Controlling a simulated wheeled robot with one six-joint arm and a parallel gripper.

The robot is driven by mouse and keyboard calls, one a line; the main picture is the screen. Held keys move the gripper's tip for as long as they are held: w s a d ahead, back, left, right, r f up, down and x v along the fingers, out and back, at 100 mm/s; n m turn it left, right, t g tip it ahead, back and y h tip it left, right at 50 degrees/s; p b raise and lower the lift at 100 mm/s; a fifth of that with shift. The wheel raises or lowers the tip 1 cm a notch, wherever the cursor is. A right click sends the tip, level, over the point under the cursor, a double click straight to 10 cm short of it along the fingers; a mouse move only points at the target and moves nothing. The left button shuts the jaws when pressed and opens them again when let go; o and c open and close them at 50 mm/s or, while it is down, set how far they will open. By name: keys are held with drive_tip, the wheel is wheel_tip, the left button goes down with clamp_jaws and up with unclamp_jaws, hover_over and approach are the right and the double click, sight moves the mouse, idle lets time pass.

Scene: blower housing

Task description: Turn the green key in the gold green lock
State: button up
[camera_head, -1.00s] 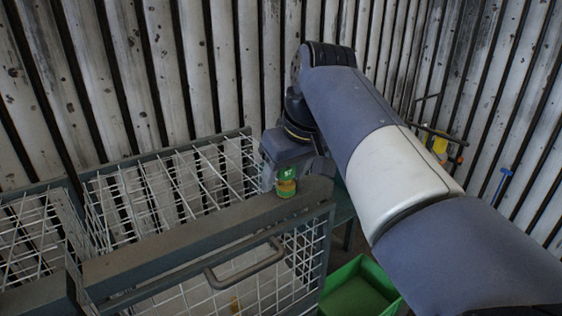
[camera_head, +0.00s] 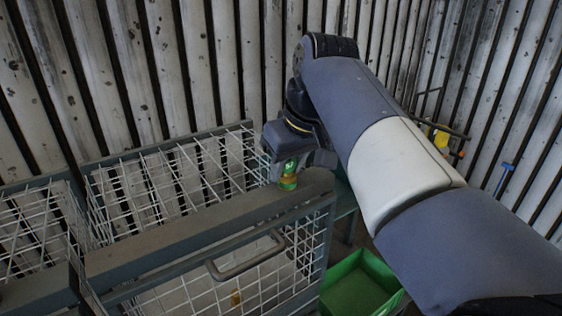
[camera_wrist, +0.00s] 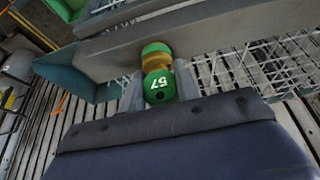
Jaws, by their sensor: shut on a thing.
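The green key (camera_wrist: 160,88) has a round head with the white number 57, upside down in the wrist view. My gripper (camera_wrist: 158,80) is shut on it, one grey finger on each side. Just beyond the key in line is the gold green lock (camera_wrist: 156,62), with a gold band and a green far end, at the cage's grey top rail (camera_wrist: 215,28). In the head view the key (camera_head: 290,166) shows below my gripper, over the lock (camera_head: 289,181) at the rail's right end. How deep the key sits is hidden.
A wire-mesh cage (camera_head: 265,290) with a bar handle (camera_head: 247,258) stands below the rail. A green bin (camera_head: 355,290) is on the floor to the right. Slatted metal walls (camera_head: 225,60) stand behind. A blue tool (camera_head: 504,178) hangs at right.

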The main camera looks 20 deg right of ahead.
drive_tip(key=m+h+p, duration=0.1)
drive_tip(key=m, duration=0.2)
drive_tip(key=shift+r+m+h, duration=0.1)
drive_tip(key=shift+m+h, duration=0.2)
drive_tip(key=shift+m, duration=0.6)
drive_tip(key=m+h+p, duration=0.1)
drive_tip(key=m, duration=0.3)
drive_tip(key=shift+h+p, duration=0.4)
drive_tip(key=shift+m, duration=0.4)
